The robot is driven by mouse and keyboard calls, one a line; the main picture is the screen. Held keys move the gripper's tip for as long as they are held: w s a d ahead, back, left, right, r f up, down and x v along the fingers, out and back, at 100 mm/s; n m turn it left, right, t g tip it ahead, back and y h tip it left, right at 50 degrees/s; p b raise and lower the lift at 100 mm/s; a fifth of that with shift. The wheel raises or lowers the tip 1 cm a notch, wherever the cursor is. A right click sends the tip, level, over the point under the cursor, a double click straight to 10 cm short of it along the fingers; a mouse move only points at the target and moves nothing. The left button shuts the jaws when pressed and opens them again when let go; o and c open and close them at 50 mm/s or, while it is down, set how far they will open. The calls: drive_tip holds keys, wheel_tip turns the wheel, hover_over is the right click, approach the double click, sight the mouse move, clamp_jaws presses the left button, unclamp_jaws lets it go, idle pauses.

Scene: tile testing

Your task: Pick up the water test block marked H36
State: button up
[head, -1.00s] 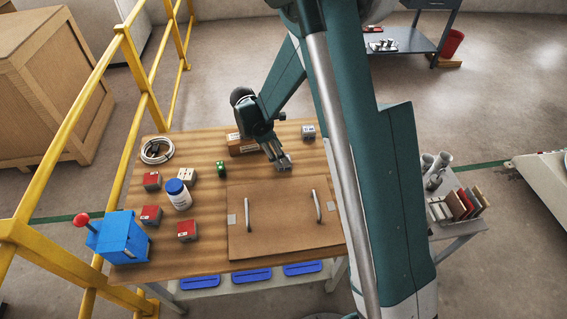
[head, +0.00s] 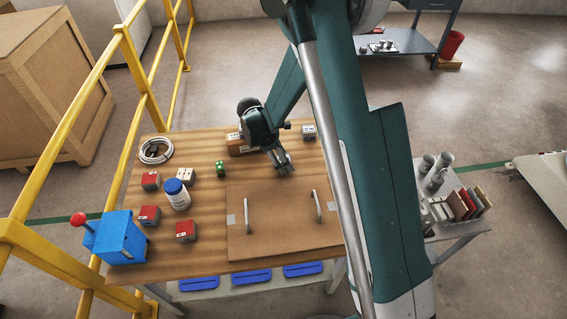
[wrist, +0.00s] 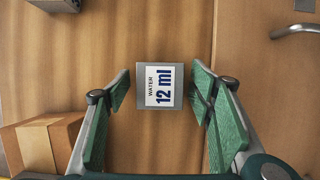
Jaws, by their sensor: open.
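A small grey block (wrist: 159,86) with a white label reading "WATER 12 ml" lies on the wooden table in the wrist view. No H36 mark can be read on it. My gripper (wrist: 160,92) is open, with its green-padded fingers on the left and right of this block, apart from it. In the head view my gripper (head: 284,168) is low over the table, just behind the brown board, and hides most or all of that block. Another grey block (head: 308,131) stands behind and to the right; its edge shows at the top left of the wrist view (wrist: 55,3).
A cardboard box (head: 242,146) is close behind my gripper. The brown board (head: 282,235) with two handles lies in front. Several red-topped blocks, a white bottle (head: 177,196), a green object (head: 220,169), a cable coil (head: 155,151) and a blue lever box (head: 121,240) are to the left.

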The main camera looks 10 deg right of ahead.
idle(0.3)
drive_tip(key=c, duration=1.2)
drive_tip(key=shift+r+p, duration=1.1)
drive_tip(key=shift+r, duration=3.9)
